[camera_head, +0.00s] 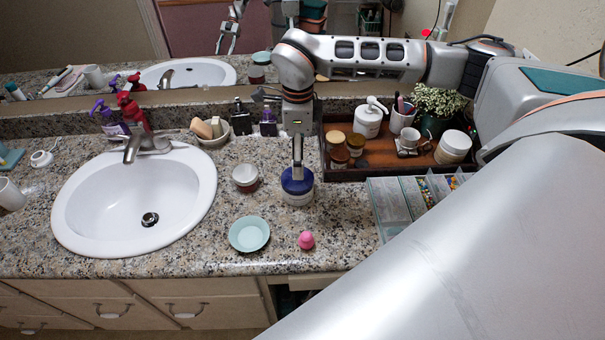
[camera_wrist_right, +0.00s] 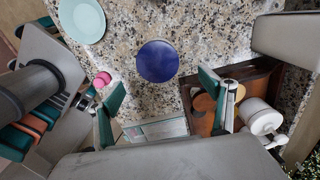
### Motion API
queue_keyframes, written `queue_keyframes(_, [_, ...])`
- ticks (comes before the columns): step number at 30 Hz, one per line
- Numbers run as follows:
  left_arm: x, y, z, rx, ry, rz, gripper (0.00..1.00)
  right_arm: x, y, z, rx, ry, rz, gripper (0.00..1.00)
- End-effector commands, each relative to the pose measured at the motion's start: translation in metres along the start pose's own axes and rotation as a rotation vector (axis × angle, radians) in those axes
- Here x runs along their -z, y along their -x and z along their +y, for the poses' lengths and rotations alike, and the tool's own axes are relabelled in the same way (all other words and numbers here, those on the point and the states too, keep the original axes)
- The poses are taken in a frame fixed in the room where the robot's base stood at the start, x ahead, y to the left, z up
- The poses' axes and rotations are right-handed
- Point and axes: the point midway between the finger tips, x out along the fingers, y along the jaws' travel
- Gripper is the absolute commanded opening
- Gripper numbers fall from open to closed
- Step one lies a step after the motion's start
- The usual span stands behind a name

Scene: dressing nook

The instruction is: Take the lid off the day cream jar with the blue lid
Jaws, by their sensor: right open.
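The day cream jar (camera_head: 298,198) stands upright on the granite counter, right of the sink, with its blue lid (camera_head: 297,181) on top. Little of its pale body shows below the lid. In the wrist view the blue lid (camera_wrist_right: 157,61) is a full round disc, ahead of the fingers. My right gripper (camera_head: 297,160) points down just above the lid; the finger I see overlaps the lid in the picture, and I cannot tell if it touches. In the wrist view my right gripper (camera_wrist_right: 155,95) has its fingers wide apart with nothing between them. My left gripper is not in view.
A white-and-brown jar (camera_head: 245,178) stands left of the day cream jar. A wooden tray (camera_head: 345,175) with bottles and a clear organizer (camera_head: 388,199) are close on the right. The sink (camera_head: 190,210) is left.

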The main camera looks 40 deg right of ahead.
Motion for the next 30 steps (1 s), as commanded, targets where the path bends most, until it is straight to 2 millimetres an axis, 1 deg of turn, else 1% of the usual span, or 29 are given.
queue_keyframes(10, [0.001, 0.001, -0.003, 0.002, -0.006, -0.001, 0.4, 0.002, -0.036, 0.002, -0.003, 0.0, 0.002, 0.81])
queue_keyframes(15, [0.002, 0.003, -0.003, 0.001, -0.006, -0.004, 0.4, 0.003, -0.061, 0.004, -0.004, -0.001, 0.003, 0.81])
queue_keyframes(18, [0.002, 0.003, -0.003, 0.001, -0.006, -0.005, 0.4, 0.002, -0.071, 0.004, -0.003, 0.0, 0.0, 0.81])
queue_keyframes(21, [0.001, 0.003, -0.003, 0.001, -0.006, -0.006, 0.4, 0.002, -0.076, 0.004, -0.003, 0.0, 0.0, 0.81])
queue_keyframes(27, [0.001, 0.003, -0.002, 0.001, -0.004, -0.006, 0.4, 0.002, -0.076, 0.004, -0.002, 0.0, -0.001, 0.81])
queue_keyframes(28, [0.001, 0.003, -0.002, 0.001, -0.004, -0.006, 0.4, 0.002, -0.076, 0.004, -0.002, 0.0, -0.001, 0.76])
queue_keyframes(30, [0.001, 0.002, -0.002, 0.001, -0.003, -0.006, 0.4, 0.002, -0.076, 0.004, -0.002, 0.0, -0.001, 0.6])
